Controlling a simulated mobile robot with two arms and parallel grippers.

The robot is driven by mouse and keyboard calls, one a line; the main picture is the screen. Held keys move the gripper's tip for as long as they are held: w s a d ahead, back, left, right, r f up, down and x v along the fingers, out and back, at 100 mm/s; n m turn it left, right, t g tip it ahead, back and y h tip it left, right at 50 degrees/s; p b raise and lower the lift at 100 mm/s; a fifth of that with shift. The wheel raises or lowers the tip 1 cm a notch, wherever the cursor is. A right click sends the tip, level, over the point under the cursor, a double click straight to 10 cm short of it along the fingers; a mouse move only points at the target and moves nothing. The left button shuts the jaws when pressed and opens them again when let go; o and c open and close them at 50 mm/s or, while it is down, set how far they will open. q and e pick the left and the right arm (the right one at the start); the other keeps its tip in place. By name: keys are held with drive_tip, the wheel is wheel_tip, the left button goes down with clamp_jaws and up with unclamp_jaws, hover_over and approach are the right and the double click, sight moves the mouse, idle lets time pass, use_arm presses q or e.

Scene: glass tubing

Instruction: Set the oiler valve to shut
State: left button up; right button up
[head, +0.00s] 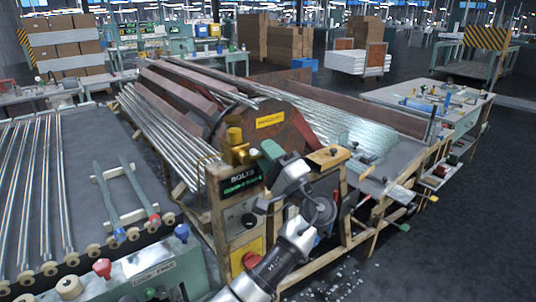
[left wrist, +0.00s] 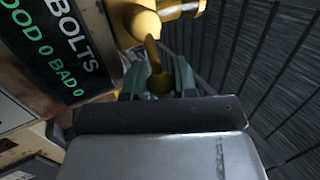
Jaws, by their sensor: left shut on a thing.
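The oiler (head: 236,142) is a yellow brass fitting on top of the post with the "BOLTS" display; its body also shows at the top of the left wrist view (left wrist: 180,8). Its curved brass valve lever (left wrist: 155,58) reaches down between the green fingers of my left gripper (left wrist: 158,82). The gripper is shut on this lever, with a finger on either side. In the head view my left gripper (head: 262,158) is just right of the oiler, and the lever cannot be made out there. My right gripper is not in view.
The display panel (left wrist: 60,40) is close to the left of the gripper. Behind the post stands a drum machine (head: 270,125) with racks of glass tubes (head: 160,125). A bench with tube rollers (head: 75,190) is at left. Dark floor (head: 440,250) is open at right.

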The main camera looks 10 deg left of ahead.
use_arm(q)
drive_tip(key=o, duration=0.9)
drive_tip(key=shift+w, duration=0.1)
drive_tip(key=b+v, duration=0.3)
drive_tip(key=v, duration=0.7)
drive_tip(key=shift+s+d+f, duration=0.2)
drive_tip(key=shift+s+d, duration=0.05)
